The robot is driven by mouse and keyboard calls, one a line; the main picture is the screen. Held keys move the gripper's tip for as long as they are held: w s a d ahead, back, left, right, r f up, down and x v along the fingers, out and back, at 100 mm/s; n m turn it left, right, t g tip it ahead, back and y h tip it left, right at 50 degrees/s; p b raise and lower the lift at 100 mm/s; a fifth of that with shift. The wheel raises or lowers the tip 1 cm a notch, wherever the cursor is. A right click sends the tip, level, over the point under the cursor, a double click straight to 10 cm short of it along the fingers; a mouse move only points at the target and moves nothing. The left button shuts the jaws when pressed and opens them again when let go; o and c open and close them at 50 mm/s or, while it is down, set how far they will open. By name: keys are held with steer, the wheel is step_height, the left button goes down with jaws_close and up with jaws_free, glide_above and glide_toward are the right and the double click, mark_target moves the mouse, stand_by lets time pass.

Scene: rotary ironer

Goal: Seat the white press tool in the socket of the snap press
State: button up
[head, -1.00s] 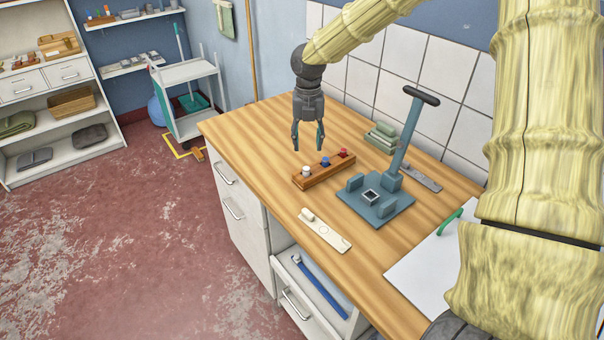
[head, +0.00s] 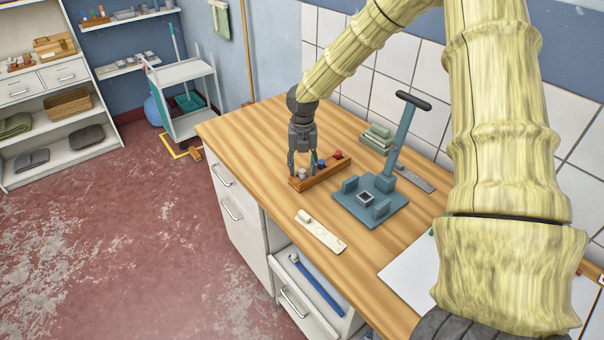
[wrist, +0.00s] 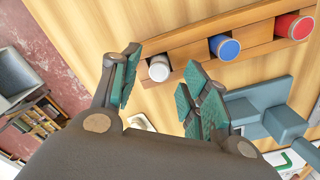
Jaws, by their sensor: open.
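The white press tool (head: 302,173) stands in the left end of a wooden rack (head: 326,174). It also shows in the wrist view (wrist: 159,68), ahead of the gap between my fingers. My gripper (head: 302,170) points down over the rack's left end, its fingers open around or close by the white tool; I see no contact. In the wrist view the open fingers (wrist: 157,88) have green pads. The snap press (head: 384,205) stands to the right, a blue-grey base with an upright lever. Its square socket (head: 366,198) looks empty.
A blue tool (head: 321,164) and a red tool (head: 338,156) share the rack. A cream plate (head: 321,232) lies near the front edge. Green blocks (head: 376,138) and a grey strip (head: 415,179) lie behind. A white sheet (head: 405,275) is at right.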

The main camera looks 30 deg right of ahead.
steer(key=shift+f, duration=0.7)
jaws_close()
steer(key=shift+r, duration=0.1)
